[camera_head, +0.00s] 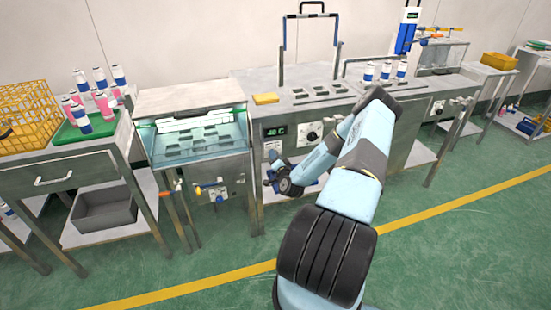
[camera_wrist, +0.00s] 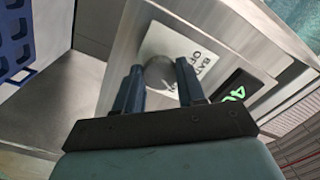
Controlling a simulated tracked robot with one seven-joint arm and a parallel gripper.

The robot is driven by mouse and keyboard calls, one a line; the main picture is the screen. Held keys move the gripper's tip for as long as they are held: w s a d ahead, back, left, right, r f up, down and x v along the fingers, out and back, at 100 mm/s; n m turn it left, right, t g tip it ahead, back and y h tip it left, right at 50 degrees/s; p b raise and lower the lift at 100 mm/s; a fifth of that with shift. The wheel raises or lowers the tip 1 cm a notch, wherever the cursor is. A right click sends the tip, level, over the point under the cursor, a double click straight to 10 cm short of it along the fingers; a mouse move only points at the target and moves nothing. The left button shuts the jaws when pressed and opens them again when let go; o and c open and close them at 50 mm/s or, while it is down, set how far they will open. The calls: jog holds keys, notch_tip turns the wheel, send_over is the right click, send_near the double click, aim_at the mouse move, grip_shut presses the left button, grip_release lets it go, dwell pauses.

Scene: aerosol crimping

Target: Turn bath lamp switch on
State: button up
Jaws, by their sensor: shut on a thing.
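The bath lamp switch is a round grey knob (camera_wrist: 160,74) on a white label plate (camera_wrist: 190,45) in the wrist view. The plate's print is partly readable as "BAT..." and "OFF". My gripper (camera_wrist: 159,66) has its two dark blue fingers on either side of the knob, shut on it. The fingers hide part of the knob's edge, and its pointer cannot be made out. In the head view my gripper (camera_head: 271,174) is at the steel cabinet front, below the green "40 C" display (camera_head: 275,131). The knob is hidden there by my gripper and arm.
Left of the cabinet stands a steel bath (camera_head: 195,135) with bright strips inside. Another dial (camera_head: 312,136) sits right of the display. A yellow block (camera_head: 265,98) lies on the cabinet top. The green floor in front is clear.

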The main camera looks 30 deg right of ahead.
jog(key=shift+d+m, duration=0.15)
jog(key=shift+m, duration=0.25)
jog(key=o, duration=1.1)
jog(key=shift+c, duration=0.2)
jog(key=shift+s, duration=0.1)
jog(key=v, duration=1.3)
jog(key=shift+s+a, duration=0.2)
jog(key=shift+s, duration=0.1)
jog(key=shift+w, duration=0.1)
